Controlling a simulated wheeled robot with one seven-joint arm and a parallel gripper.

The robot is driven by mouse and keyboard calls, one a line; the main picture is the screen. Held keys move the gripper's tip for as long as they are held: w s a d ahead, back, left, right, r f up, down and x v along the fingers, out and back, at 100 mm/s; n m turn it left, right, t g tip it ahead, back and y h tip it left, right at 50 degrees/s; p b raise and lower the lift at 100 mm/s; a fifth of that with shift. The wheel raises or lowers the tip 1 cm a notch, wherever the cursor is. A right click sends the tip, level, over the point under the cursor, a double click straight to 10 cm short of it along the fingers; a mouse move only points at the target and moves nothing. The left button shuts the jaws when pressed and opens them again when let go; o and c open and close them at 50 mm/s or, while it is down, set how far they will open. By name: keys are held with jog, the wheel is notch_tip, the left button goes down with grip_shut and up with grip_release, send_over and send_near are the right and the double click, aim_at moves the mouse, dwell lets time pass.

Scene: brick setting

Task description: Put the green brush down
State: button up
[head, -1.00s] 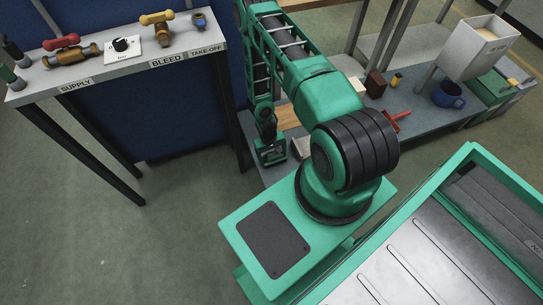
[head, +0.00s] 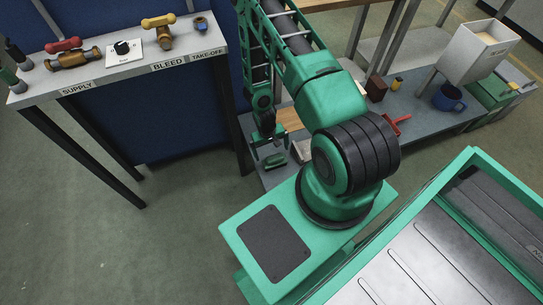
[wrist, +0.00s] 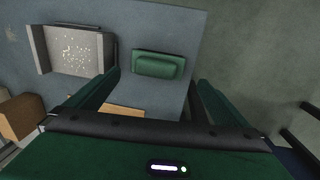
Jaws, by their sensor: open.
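The green brush (wrist: 158,65) lies on the grey low shelf, near its edge, in the wrist view. It also shows in the head view (head: 274,161), just below my gripper. My gripper (wrist: 157,82) is open, with its two green fingers apart and nothing held between them. In the head view my gripper (head: 266,142) hangs above the brush, at the near left end of the shelf. The brush appears apart from both fingers.
A grey dustpan-like tray with pale crumbs (wrist: 75,50) lies left of the brush. A wooden board (head: 290,118) is behind. A red-handled item (head: 397,125), blue mug (head: 448,97) and white bin (head: 480,48) stand further right. The bench with valves (head: 120,60) is at left.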

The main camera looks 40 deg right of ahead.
jog(key=d+r+m, duration=0.1)
jog(key=d+r, duration=0.2)
jog(key=r, duration=1.5)
jog(key=d+r, duration=0.3)
jog(key=r, duration=1.5)
jog(key=s+a+r+m, duration=0.1)
jog(key=s+a+r, duration=0.1)
jog(key=s+r, duration=0.8)
jog(key=s+a+r+m+y, duration=0.1)
jog(key=s+a+r, duration=0.2)
jog(key=s+r, duration=0.7)
jog(key=shift+s+r+y, duration=0.3)
jog(key=shift+s, duration=0.3)
jog(key=shift+w+f, duration=0.25)
jog(key=shift+w, duration=0.4)
